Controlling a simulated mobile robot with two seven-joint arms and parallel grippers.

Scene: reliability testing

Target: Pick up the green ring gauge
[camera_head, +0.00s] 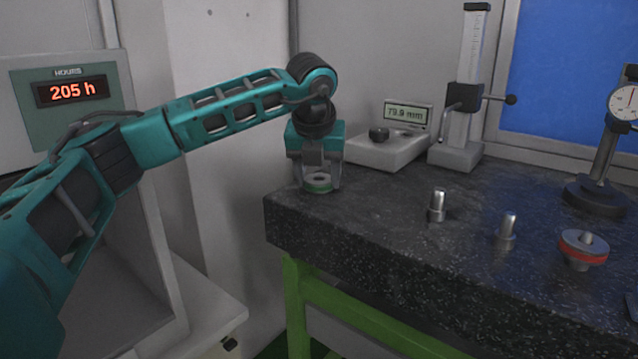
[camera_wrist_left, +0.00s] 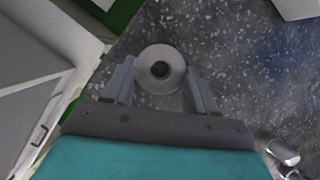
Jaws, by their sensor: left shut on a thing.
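The green ring gauge (camera_head: 318,184) is at the left corner of the dark granite table (camera_head: 400,255), in the head view. It is a short round piece with a green band and a hole in its top. In the left wrist view the ring gauge (camera_wrist_left: 161,69) shows from above as a grey disc with a dark central hole. My left gripper (camera_head: 320,180) points down and is shut on it, one finger on each side, as the left wrist view (camera_wrist_left: 161,85) also shows. I cannot tell whether the ring touches the granite. My right gripper is not in view.
Behind are a digital readout device (camera_head: 390,148), a height gauge (camera_head: 464,100) and a dial stand (camera_head: 605,160). Bare granite lies between ring and pins.

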